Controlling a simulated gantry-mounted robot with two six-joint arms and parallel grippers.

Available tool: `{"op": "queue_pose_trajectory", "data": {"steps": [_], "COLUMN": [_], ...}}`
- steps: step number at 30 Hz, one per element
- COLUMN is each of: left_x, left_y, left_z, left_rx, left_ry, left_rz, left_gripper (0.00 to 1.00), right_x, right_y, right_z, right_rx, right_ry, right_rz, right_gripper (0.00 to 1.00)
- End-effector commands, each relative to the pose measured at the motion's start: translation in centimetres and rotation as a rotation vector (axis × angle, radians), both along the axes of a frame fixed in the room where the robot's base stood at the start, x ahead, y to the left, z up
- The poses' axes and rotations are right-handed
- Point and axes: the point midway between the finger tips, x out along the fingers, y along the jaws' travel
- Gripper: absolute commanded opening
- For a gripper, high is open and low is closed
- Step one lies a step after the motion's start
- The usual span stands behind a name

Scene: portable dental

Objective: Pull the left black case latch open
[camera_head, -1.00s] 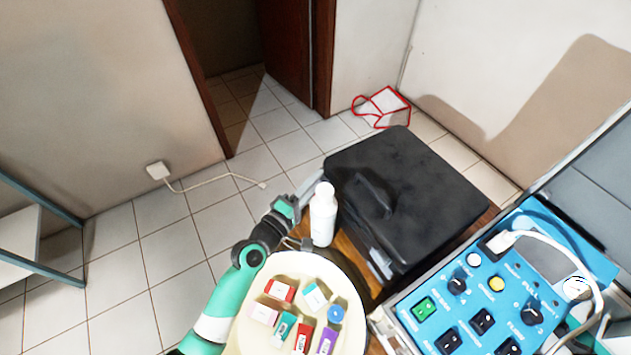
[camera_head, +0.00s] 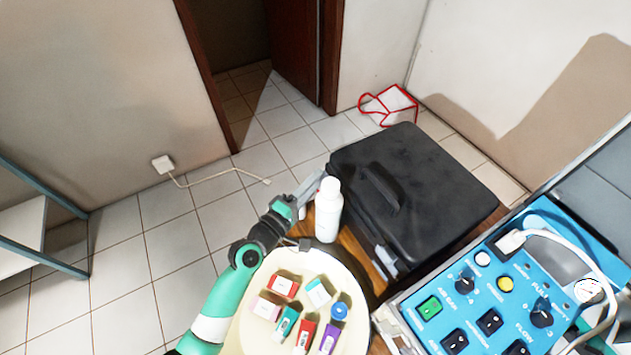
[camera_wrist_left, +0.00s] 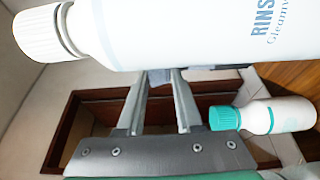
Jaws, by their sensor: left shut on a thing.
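A silver right latch (camera_head: 386,260) shows on that side. My left gripper (camera_head: 311,186) reaches in behind a white bottle (camera_head: 328,212) at the case's left front corner. In the left wrist view, its two fingers (camera_wrist_left: 164,78) run up behind the white bottle (camera_wrist_left: 190,32), with a small grey piece between their tips. The gripper is shut on this piece, apparently the left latch, which the bottle mostly hides. My right gripper is not in view.
A round cream tray (camera_head: 255,320) with several small boxes stands in front. A blue control unit (camera_head: 470,290) is at right. A teal-capped bottle (camera_wrist_left: 265,116) shows in the left wrist view. Open tiled floor lies left; a red-edged bag (camera_head: 390,104) sits behind the case.

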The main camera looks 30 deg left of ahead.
Motion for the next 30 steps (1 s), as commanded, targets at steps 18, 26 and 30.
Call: {"op": "queue_pose_trajectory", "data": {"steps": [18,26,30], "left_x": [-0.7,-0.7,-0.6], "left_y": [0.2,0.2,0.1], "left_z": [-2.1,-1.9,-1.8], "left_rx": [0.002,0.001,0.001], "left_ry": [0.014,0.01,0.008], "left_rz": [-0.005,-0.006,-0.006], "left_gripper": [0.0,0.0,0.31], "right_x": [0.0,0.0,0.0], "right_y": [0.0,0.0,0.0], "right_z": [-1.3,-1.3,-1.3], "right_rx": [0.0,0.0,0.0], "right_ry": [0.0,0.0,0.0], "right_rz": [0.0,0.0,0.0], "right_gripper": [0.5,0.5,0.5]}}
